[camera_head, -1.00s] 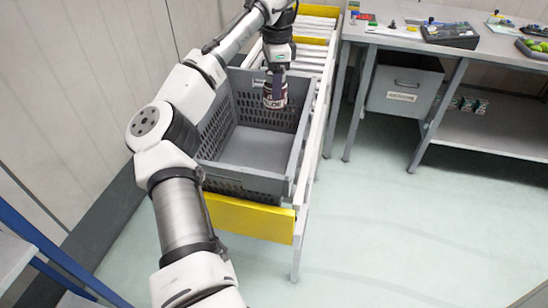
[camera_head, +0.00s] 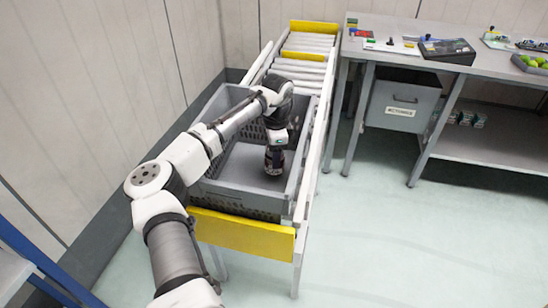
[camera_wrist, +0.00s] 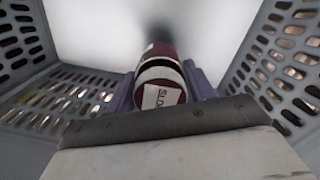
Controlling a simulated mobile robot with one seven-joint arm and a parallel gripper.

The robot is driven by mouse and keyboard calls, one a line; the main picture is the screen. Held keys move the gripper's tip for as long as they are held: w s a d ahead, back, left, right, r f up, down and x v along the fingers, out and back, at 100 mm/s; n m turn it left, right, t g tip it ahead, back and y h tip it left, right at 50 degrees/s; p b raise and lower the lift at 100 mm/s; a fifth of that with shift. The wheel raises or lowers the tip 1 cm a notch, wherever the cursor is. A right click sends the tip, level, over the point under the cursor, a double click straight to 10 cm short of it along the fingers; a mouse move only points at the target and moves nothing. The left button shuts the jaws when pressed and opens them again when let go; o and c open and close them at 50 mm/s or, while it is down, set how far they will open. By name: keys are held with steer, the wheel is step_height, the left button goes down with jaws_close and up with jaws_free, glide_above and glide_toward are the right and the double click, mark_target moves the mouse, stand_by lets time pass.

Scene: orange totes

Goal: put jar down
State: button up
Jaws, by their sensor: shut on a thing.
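The jar (camera_head: 274,162) is dark with a pale label and is held upright, low inside the grey crate (camera_head: 232,189). In the wrist view the jar (camera_wrist: 161,85) shows a dark red body and a white label on its near end. My gripper (camera_head: 276,150) points down and is shut on the jar; its purple-grey fingers (camera_wrist: 160,88) flank it in the wrist view. The jar is at or close to the crate floor (camera_wrist: 195,22); I cannot tell whether it touches. The gripper hides part of the jar.
The crate's perforated walls (camera_wrist: 285,65) stand on both sides. It sits on a roller conveyor (camera_head: 303,68) with a yellow end stop (camera_head: 241,234). A grey workbench (camera_head: 450,60) with several items stands at the right. The floor between is clear.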

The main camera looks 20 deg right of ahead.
steer(key=shift+f, duration=1)
steer(key=o, duration=1.2)
